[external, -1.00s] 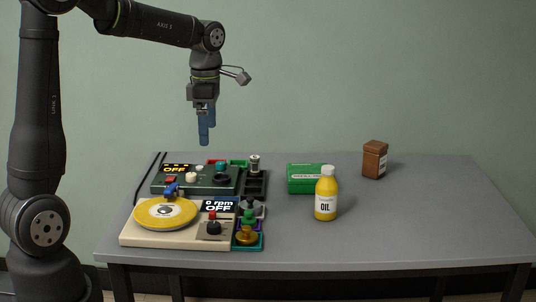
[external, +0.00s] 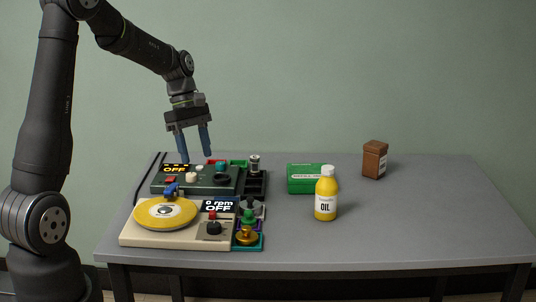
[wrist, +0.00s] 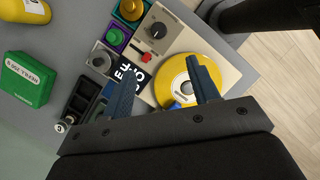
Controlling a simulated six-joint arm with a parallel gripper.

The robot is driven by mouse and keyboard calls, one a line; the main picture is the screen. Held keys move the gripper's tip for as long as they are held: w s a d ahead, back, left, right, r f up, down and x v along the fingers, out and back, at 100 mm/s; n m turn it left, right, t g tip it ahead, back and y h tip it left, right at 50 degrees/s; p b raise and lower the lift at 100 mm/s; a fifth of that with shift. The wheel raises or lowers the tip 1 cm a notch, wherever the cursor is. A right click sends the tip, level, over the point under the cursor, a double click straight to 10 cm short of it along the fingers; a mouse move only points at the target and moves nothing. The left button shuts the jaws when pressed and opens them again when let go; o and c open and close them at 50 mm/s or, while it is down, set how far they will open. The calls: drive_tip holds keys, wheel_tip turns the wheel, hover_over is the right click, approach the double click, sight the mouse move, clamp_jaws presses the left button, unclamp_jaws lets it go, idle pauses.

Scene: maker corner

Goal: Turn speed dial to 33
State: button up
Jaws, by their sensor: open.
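The cream turntable (external: 150,238) stands at the table's front left with a yellow disc (external: 160,213) on it. Its display (external: 218,206) reads "0 rpm OFF". The black speed dial (external: 213,228) sits on its right part, just in front of a red control (external: 212,215). In the wrist view the dial (wrist: 158,31) shows a light pointer mark; the number it points at is too small to read. My gripper (external: 195,156) is open and empty, above the back device and apart from the dial. Its blue fingers (wrist: 162,68) show in the wrist view.
A dark green device (external: 205,185) with an "OFF" display stands behind the turntable. Trays with colored knobs (external: 248,216) adjoin it at right. A green box (external: 305,178), yellow oil bottle (external: 326,200) and brown container (external: 375,160) stand farther right. The right table is clear.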

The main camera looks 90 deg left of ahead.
sight(212, 226)
drive_tip(key=shift+m+t, duration=0.3)
drive_tip(key=shift+m, duration=0.3)
drive_tip(key=x, duration=1.2)
drive_tip(key=s+x, duration=0.1)
drive_tip(key=x, duration=0.5)
drive_tip(key=shift+a+f, duration=0.2)
drive_tip(key=shift+a, duration=0.1)
drive_tip(key=c, duration=1)
